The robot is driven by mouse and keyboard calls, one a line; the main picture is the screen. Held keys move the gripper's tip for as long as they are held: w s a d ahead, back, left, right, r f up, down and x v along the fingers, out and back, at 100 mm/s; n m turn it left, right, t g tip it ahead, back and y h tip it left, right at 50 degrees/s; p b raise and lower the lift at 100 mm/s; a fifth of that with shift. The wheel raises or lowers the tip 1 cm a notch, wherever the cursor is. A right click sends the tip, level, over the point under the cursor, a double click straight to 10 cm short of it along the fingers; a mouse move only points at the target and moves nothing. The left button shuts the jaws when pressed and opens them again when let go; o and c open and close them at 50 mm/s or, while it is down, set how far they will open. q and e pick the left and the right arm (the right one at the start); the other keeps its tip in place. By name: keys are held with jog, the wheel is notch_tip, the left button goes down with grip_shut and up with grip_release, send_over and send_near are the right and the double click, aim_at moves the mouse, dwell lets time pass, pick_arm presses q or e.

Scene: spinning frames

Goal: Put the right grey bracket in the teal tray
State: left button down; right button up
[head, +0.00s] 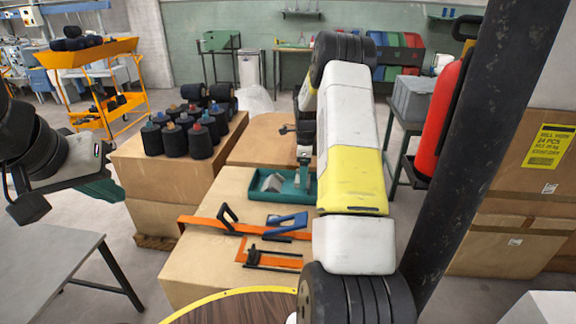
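The teal tray (262,193) lies on a cardboard box just left of my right arm. Light grey angled pieces, which look like a grey bracket (273,182), show inside it; I cannot tell if there are one or two. My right gripper (304,160) hangs over the right end of the tray, mostly hidden behind my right arm. Whether it holds something is hidden. My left gripper (68,178) is at the left edge, far from the tray; its fingers are not clear. A dark teal thing (105,188) shows just behind it.
Orange frames (235,227), a blue-handled tool (287,222) and black tools lie in front of the tray. Several dark yarn cones (175,138) stand on a box to the left. A red extinguisher (437,115) and a dark post (478,150) stand at the right.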

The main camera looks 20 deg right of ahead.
jog(key=shift+f, duration=0.1)
jog(key=o, duration=1.3)
jog(key=s+a+r+n+t, duration=0.1)
jog(key=s+a+r+n, duration=0.1)
jog(key=r, duration=0.8)
jog(key=s+a+r+n, duration=0.2)
jog(key=r, duration=0.8)
jog(key=s+a+r+n+t+y, duration=0.1)
jog(key=s+a+r+n+t, duration=0.1)
jog(key=s+a+r+n, duration=0.65)
jog(key=s+a+n+t, duration=0.1)
jog(key=s+a+n, duration=0.1)
jog(key=s, duration=0.5)
jog(key=s+a+n+t, duration=0.1)
jog(key=s+a+n, duration=0.1)
jog(key=s+n, duration=0.3)
jog(key=s+a+n+t+y, duration=0.1)
jog(key=s+n, duration=0.3)
jog(key=s, duration=0.5)
jog(key=shift+a+r, duration=0.1)
jog(key=shift+a, duration=0.5)
